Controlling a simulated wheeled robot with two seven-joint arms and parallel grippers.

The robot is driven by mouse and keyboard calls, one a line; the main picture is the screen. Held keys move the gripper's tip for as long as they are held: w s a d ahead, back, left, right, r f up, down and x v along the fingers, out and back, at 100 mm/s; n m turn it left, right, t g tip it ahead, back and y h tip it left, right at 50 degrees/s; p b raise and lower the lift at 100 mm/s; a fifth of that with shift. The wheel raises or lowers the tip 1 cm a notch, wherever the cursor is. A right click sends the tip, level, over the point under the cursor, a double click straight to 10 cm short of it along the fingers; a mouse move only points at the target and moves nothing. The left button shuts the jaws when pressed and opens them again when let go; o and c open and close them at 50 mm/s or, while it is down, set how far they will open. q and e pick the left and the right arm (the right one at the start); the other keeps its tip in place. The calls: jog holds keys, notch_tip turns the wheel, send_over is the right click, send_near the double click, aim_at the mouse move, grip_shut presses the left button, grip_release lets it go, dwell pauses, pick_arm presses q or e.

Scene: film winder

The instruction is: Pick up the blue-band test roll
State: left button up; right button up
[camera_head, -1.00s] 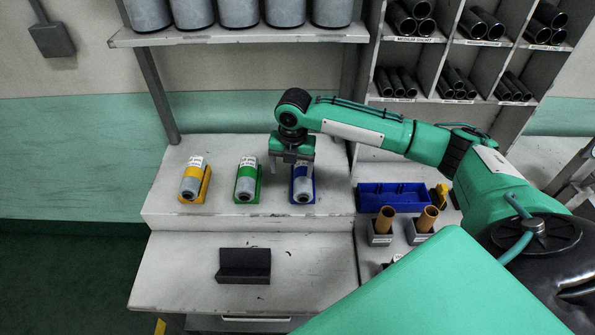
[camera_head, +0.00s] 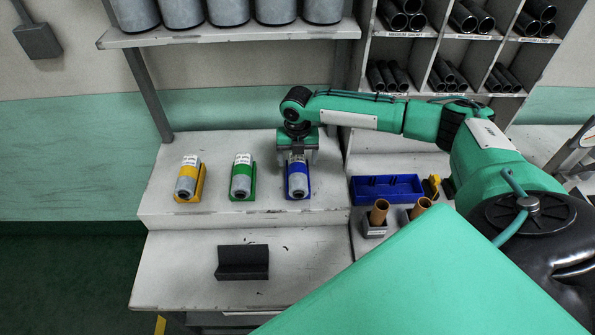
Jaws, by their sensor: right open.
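The blue-band test roll (camera_head: 298,183) is a grey cylinder lying in a blue cradle (camera_head: 309,188), at the right end of a row of three on the raised white shelf. Its near end faces me, and its far part is partly hidden by my right gripper. My right gripper (camera_head: 297,164) points down at the far part of this roll, with its jaws open. I cannot tell whether the fingers touch the roll. My left gripper is not in view.
A yellow-cradle roll (camera_head: 187,181) and a green-cradle roll (camera_head: 241,181) lie to the left. A black block (camera_head: 243,262) sits on the lower bench. A blue bin (camera_head: 387,190) and brown tubes in holders (camera_head: 379,212) stand to the right. A shelf with grey cylinders (camera_head: 230,33) overhangs behind.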

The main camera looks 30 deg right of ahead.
aim_at(297, 167)
jog(key=shift+f+p, duration=0.35)
jog(key=shift+p, duration=0.05)
notch_tip(297, 167, down, 3)
jog(key=shift+f+p, duration=0.2)
jog(key=shift+p, duration=0.55)
jog(key=shift+f, duration=0.45)
jog(key=shift+c, duration=0.3)
jog(key=c, duration=1.1)
jog(key=shift+r, duration=0.1)
jog(key=shift+c, duration=0.5)
